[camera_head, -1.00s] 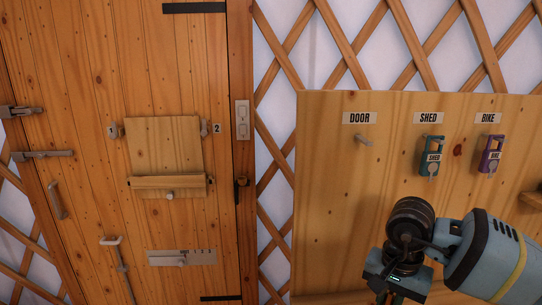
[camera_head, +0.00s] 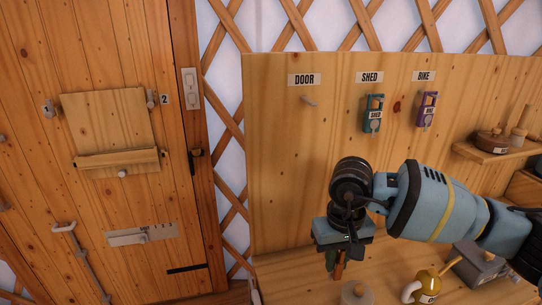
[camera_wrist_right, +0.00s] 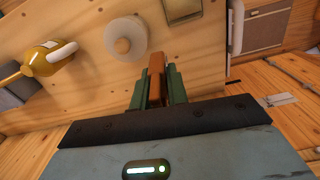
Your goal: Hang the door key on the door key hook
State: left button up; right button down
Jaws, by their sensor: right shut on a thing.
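The door key hook (camera_head: 308,101) is a small bare peg under the DOOR label (camera_head: 304,80) on the wooden board. My right gripper (camera_head: 336,264) points down in front of the board, below and slightly right of that hook. Its green fingers are shut on an orange-brown piece, which I take for the door key (camera_head: 340,270). In the right wrist view the key (camera_wrist_right: 156,78) shows as an orange-brown block between the fingers. Its label and ring are not visible. My left gripper is not in view.
The shed key (camera_head: 373,114) and bike key (camera_head: 427,110) hang on hooks to the right. A shelf (camera_head: 490,153) holds a pot farther right. A yellow watering can (camera_head: 427,285) and a pale round object (camera_head: 356,293) are below. The board around the door hook is clear.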

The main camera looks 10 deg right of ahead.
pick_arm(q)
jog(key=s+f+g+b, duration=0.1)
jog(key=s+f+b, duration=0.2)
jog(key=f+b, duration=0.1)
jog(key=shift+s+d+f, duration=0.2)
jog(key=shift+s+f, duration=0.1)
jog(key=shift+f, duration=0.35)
pick_arm(e)
jog(key=w+d+f+n, duration=0.2)
jog(key=w+d+n, duration=0.9)
jog(key=n, duration=0.7)
jog(key=d, duration=0.2)
jog(key=shift+d+f+n, duration=0.25)
jog(key=shift+d+n, duration=0.05)
jog(key=shift+n, duration=0.1)
jog(key=shift+f, duration=0.1)
